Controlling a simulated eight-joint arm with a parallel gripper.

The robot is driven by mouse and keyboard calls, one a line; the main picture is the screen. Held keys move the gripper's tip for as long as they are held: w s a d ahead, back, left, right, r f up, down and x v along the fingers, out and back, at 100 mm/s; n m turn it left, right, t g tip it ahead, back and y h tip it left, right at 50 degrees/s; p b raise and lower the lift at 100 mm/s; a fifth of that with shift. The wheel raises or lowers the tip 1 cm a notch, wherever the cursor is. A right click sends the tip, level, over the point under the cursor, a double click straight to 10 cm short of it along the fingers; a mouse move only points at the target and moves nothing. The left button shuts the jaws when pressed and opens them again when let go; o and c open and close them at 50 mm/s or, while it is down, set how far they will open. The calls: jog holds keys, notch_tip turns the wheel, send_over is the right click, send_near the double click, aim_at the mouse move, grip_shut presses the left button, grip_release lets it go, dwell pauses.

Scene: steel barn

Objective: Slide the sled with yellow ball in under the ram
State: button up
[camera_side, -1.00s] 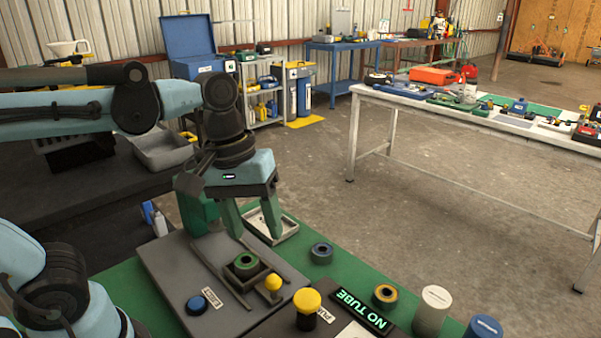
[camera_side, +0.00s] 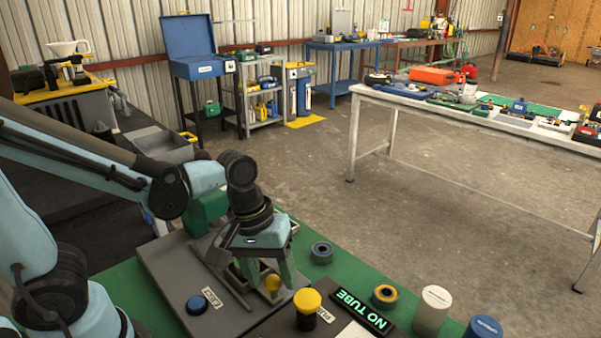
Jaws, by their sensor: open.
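The yellow ball (camera_side: 273,283) stands up from the sled on the grey plate (camera_side: 165,262). My gripper (camera_side: 270,279) is open and points down over the sled, with its two green fingers on either side of the ball in this view. I cannot tell whether either finger touches it. The sled's dark body is mostly hidden behind the fingers. A green housing (camera_side: 206,211) stands at the far left end of the plate, partly behind my arm. The ram itself cannot be made out.
A blue button (camera_side: 197,305) is on the plate's near side.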

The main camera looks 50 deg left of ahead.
jog(key=shift+f, duration=0.25)
grip_shut()
dwell(0.3)
